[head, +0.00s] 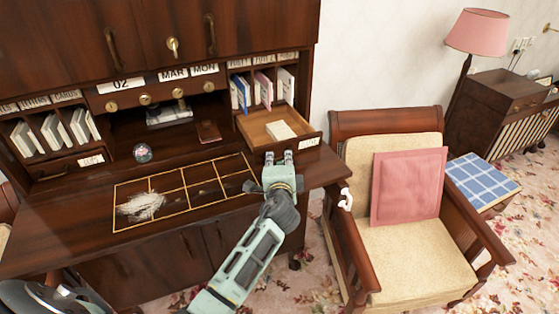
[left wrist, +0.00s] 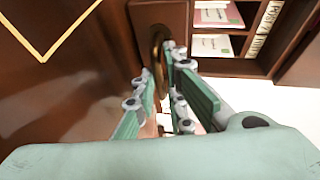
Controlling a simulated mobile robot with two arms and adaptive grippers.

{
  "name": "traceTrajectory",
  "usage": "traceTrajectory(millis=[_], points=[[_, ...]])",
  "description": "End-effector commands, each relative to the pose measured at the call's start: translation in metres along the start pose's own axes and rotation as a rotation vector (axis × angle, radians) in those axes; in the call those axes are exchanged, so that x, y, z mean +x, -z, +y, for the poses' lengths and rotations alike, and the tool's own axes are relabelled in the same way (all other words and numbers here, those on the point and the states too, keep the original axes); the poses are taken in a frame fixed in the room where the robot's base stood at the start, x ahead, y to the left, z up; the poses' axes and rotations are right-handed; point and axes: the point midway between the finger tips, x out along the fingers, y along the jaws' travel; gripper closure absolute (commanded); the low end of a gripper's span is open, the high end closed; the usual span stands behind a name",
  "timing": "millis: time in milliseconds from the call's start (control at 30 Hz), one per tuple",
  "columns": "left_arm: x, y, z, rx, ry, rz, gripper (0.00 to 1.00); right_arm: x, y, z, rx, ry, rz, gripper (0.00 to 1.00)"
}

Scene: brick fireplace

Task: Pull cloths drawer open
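A small drawer (head: 252,131) at the right of the desk stands pulled out, with a pale folded stack (head: 280,131) inside. Its front has a white label (head: 308,142) that is too small to read. My left gripper (head: 279,157) is at the drawer's front, from the near side. In the left wrist view, its fingers (left wrist: 158,62) close in on both sides of a brass handle (left wrist: 157,38) on the dark wooden front. The fingers hide part of the handle. My right gripper is in neither view.
The desk top (head: 60,215) bears a gold grid with a whitish patch, a glass ball (head: 143,152) and a dark red item (head: 208,132). Pigeonholes with books rise behind. An armchair (head: 420,260) with a pink cushion (head: 408,186) stands close on the right.

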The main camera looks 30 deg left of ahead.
Motion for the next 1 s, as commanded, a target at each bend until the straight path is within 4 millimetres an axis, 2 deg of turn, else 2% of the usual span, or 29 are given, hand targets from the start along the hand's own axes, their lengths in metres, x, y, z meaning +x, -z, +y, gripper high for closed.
traceTrajectory(millis=[33, 167, 567, 667, 1000], points=[[0.0, -0.003, 0.007, -0.005, -0.014, -0.007, 0.85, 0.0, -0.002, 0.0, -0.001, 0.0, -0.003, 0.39], [0.0, -0.003, 0.006, -0.003, -0.012, -0.007, 0.74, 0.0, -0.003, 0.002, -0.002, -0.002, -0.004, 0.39], [-0.005, -0.001, 0.003, 0.0, -0.005, -0.002, 0.74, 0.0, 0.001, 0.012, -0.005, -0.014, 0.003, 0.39], [-0.017, -0.001, 0.003, -0.001, -0.004, -0.001, 0.74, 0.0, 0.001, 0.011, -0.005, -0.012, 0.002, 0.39], [-0.088, -0.002, 0.004, -0.003, -0.009, -0.003, 0.74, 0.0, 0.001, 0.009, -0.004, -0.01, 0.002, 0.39]])
